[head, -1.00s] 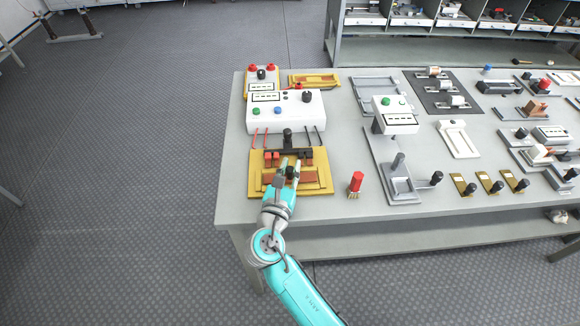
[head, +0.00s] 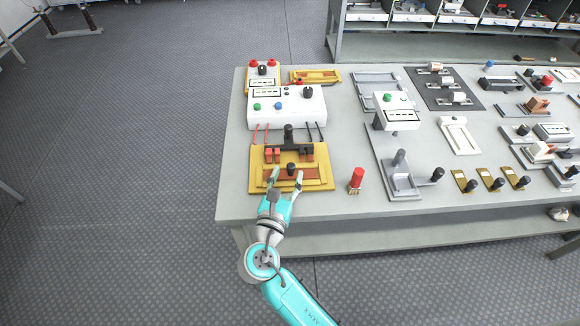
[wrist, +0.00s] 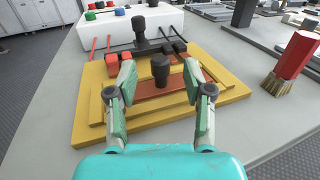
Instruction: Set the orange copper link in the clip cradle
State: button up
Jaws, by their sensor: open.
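The orange copper link (wrist: 148,88) is a flat bar with an upright black knob (wrist: 160,67). It lies in the recess of the yellow clip cradle (wrist: 88,125), in front of the red clips (wrist: 118,60) and black clamp handle (wrist: 140,30). In the head view the link (head: 308,176) and cradle (head: 325,184) are at the table's left front. My gripper (wrist: 160,76) is open and empty. Its fingers stand wide, one either side of the knob in the wrist view, apart from it. In the head view my gripper (head: 287,180) is at the cradle's front edge. The left finger hides part of the recess.
A white tester box (head: 290,112) with red and black leads stands behind the cradle. A red-handled brush (head: 356,180) stands to the right, with a grey fixture (head: 402,188) beyond it. The table's front edge (head: 330,212) is close under my arm.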

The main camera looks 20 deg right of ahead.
jog(key=v, duration=0.7)
jog(key=shift+s+a, duration=0.25)
jog(key=shift+s, duration=0.05)
